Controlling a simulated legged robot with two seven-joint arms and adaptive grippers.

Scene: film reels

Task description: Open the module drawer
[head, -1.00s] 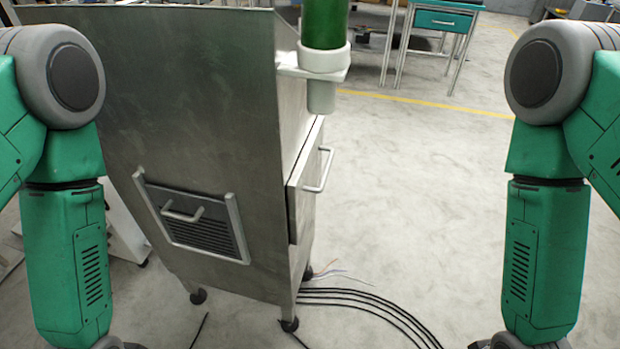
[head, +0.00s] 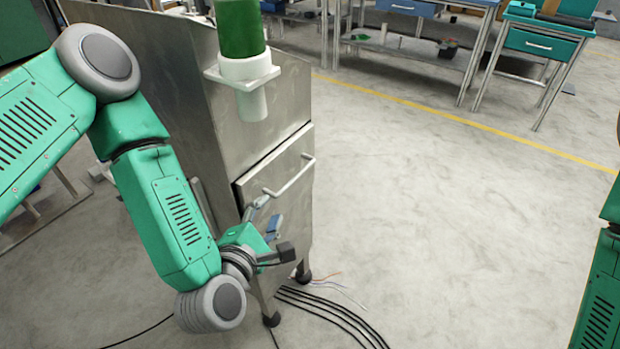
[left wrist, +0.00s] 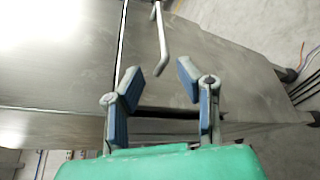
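The module drawer (head: 260,185) is a metal front in the side of the steel cabinet, with a thin dark gap along its top edge. It looks closed. Its bar handle (head: 296,178) runs along the upper part of the front. My left gripper (head: 268,212) is open and empty, just below the handle's near end. In the left wrist view, the open blue-padded fingers (left wrist: 160,77) point at the handle (left wrist: 161,42), whose bent end lies just beyond and between the fingertips, apparently not touching. My right gripper is out of view; only part of that arm shows at the right edge.
A green cylinder in a white holder (head: 242,72) sticks out from the cabinet above the drawer. Black cables (head: 335,315) lie on the floor by the cabinet's foot. Workbenches (head: 540,45) stand at the back.

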